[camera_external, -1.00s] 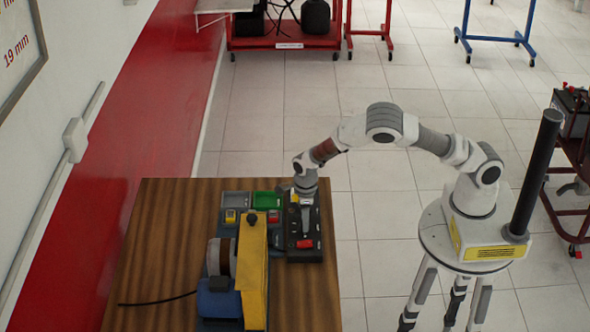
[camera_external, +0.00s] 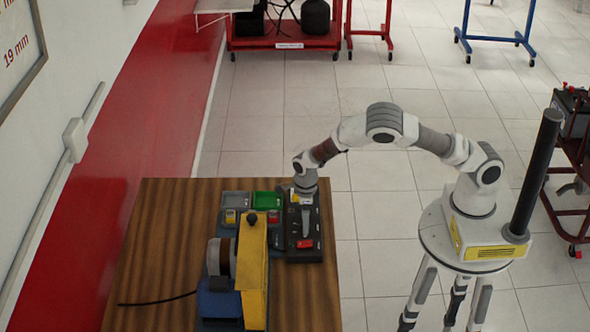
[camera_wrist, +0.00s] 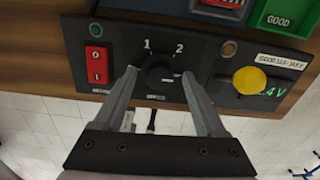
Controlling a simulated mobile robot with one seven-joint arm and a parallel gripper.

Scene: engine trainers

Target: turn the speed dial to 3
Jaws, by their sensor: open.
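The speed dial (camera_wrist: 159,72) is a round black knob on a black control panel (camera_wrist: 115,50), with a white "1" and "2" printed above it. No "3" can be read; the right finger covers the panel to the right of the dial. A small pale mark shows at the dial's right edge, but I cannot tell its setting surely. My gripper (camera_wrist: 159,77) is open, with one finger on each side of the dial. I cannot tell whether the fingers touch it. In the external view my gripper (camera_external: 304,206) points down over the panel and hides the dial.
A red rocker switch (camera_wrist: 96,64) is left of the dial and a yellow round knob (camera_wrist: 249,80) is right of it. Green and grey trays (camera_external: 267,200) stand beside the panel (camera_external: 303,256). A yellow guard (camera_external: 252,270) rises nearby on the wooden table (camera_external: 165,240).

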